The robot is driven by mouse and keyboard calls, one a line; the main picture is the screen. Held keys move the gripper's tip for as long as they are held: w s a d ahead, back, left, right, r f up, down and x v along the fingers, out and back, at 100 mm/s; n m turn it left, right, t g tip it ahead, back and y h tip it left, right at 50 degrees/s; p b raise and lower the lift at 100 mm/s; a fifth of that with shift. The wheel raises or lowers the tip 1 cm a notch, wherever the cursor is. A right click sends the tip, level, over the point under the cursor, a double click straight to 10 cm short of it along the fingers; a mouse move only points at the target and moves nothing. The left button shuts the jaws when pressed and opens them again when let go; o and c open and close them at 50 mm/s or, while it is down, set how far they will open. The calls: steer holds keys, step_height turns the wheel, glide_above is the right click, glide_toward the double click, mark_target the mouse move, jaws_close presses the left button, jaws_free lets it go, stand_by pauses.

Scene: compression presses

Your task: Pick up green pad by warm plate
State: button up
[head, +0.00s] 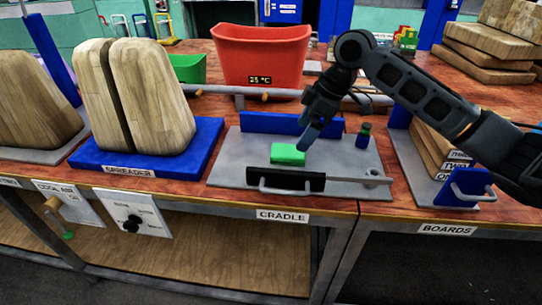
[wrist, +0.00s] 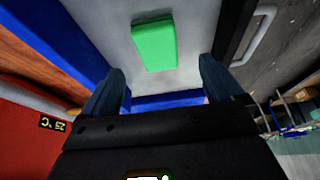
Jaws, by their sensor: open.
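The green pad (head: 288,154) lies flat on the grey plate (head: 229,168) of the station labelled CRADLE. My gripper (head: 311,138) is just above and to the right of the pad in the head view, pointing down. In the wrist view, the pad (wrist: 154,45) lies ahead of and between the two open fingers of my gripper (wrist: 160,84), apart from both. The gap between the fingers is empty. I cannot tell which surface is the warm plate; a red bin (head: 259,52) with a 25 °C display stands behind the cradle.
A blue wall (head: 265,122) backs the cradle, and a black bar (head: 286,181) with a handle runs along its front. A small dark cylinder (head: 363,137) stands at right. The SPREADER station (head: 207,142) with wooden boards stands left, BOARDS right.

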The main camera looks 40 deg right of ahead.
mark_target(290, 150)
steer(key=x, duration=0.7)
steer(key=shift+w+f, duration=0.15)
steer(key=shift+w, duration=0.3)
steer(key=c, duration=1)
